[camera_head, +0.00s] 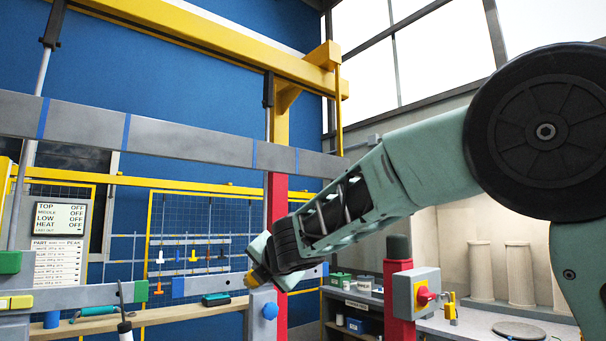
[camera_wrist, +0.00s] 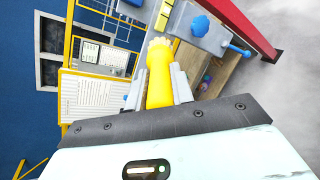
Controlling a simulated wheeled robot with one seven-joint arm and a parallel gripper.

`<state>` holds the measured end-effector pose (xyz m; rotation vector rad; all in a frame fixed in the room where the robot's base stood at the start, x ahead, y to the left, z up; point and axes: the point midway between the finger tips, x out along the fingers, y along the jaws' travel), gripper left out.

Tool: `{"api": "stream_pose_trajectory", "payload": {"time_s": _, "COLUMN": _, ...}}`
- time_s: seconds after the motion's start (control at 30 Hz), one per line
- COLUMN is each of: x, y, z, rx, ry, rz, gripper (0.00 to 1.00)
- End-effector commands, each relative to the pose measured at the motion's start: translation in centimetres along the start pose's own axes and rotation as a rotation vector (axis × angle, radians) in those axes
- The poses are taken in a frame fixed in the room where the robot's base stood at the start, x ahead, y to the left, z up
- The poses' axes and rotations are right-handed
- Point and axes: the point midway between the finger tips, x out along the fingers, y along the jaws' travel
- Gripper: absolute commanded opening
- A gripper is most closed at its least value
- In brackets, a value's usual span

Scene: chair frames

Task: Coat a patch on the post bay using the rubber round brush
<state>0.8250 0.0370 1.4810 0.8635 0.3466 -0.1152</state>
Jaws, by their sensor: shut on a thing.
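My gripper (camera_wrist: 159,88) is shut on a yellow tool with a bumpy rounded end (camera_wrist: 160,65), which looks like the rubber round brush. Its two grey fingers press on either side of it. In the head view my gripper (camera_head: 262,266) is beside the red post (camera_head: 277,200), above a grey block with a blue knob (camera_head: 270,311), and a bit of yellow (camera_head: 256,279) shows at its tip. A grey upper rail (camera_head: 190,140) is split into bays by blue bands. Which bay is the post bay I cannot tell for sure; no coated patch is discernible.
A lower grey rail (camera_head: 80,297) runs left of the post, with a green-handled tool (camera_head: 95,313) near it. A yellow overhead beam (camera_head: 200,32) crosses above. A red post with a switch box (camera_head: 415,293) stands right, before a bench (camera_head: 480,330).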

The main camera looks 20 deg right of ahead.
Motion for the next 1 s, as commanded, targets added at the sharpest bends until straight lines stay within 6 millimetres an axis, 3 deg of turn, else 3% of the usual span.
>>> {"api": "stream_pose_trajectory", "payload": {"time_s": 0.17, "x": -2.8, "y": 3.7, "z": 3.9, "rx": -0.057, "ry": 0.019, "rz": 0.125, "gripper": 0.00}}
{"api": "stream_pose_trajectory", "payload": {"time_s": 1.0, "x": -6.3, "y": 7.2, "z": 8.3, "rx": -0.106, "ry": 0.024, "rz": 0.246, "gripper": 0.00}}
